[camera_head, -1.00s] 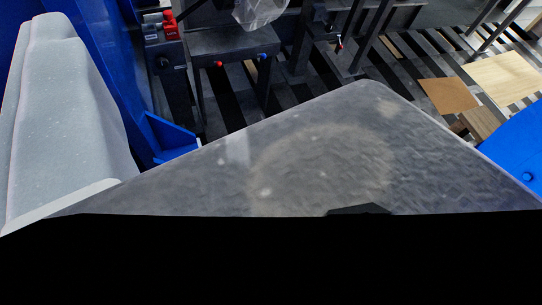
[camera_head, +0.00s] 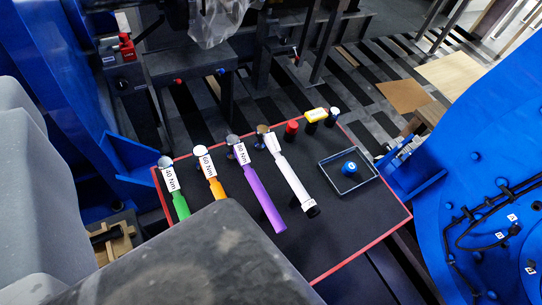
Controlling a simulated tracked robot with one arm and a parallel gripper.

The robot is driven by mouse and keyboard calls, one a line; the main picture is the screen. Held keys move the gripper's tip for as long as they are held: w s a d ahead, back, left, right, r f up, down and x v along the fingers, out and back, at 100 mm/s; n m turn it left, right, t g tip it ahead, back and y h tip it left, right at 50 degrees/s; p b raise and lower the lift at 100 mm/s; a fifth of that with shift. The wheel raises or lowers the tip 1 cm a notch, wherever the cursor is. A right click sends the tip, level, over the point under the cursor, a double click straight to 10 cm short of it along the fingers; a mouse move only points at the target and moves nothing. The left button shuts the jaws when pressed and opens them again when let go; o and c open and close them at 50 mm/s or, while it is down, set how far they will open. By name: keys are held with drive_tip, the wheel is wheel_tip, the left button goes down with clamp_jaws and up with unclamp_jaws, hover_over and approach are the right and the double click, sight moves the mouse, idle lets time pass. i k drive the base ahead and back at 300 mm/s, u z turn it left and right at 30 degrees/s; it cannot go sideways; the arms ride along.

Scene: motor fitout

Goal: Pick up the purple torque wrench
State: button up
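The purple torque wrench (camera_head: 259,197) lies on a black, red-edged tray (camera_head: 318,252) near the middle of the camera view. Its round metal head points to the far edge and its purple handle toward me. A white label on its shaft reads 80 Nm or similar. To its left are an orange wrench (camera_head: 216,187) and a partly hidden green wrench (camera_head: 180,206); to its right is a white wrench (camera_head: 293,183). A dark grey block, which seems to be part of my arm, covers the tray's near left. I see no gripper fingers.
A red knob (camera_head: 291,130), a yellow-topped piece (camera_head: 316,115) and a small bin (camera_head: 350,184) holding a blue round part sit on the tray. A blue machine housing (camera_head: 483,190) stands close on the right, and blue panels on the left.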

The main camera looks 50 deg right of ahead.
sight(238, 151)
drive_tip(key=k, duration=1.35)
drive_tip(key=z, duration=0.35)
drive_tip(key=i, duration=1.65)
drive_tip(key=u, duration=0.05)
